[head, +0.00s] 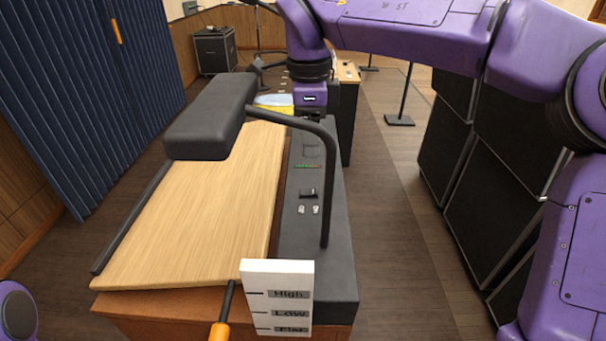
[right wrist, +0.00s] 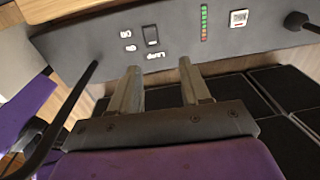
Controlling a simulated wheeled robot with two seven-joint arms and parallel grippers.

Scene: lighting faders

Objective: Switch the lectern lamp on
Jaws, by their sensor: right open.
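The lectern's dark grey side panel (head: 330,240) carries a small black switch (head: 308,193) with two white labels beside it. In the right wrist view the switch (right wrist: 151,35) sits by a "Lamp" label (right wrist: 149,56); its position is unclear. The black lamp head (head: 212,115) lies over the wooden top (head: 190,215) on a bent black arm (head: 328,190). Its underside is hidden, so I cannot tell whether it is lit. My right gripper (right wrist: 160,72) is open and empty, its fingertips just short of the panel near the switch. My left gripper is out of view.
A white High/Low/Flat sign (head: 277,270) and an orange-handled lever (head: 219,331) are at the front. Black cabinets (head: 490,180) stand right, past clear floor.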

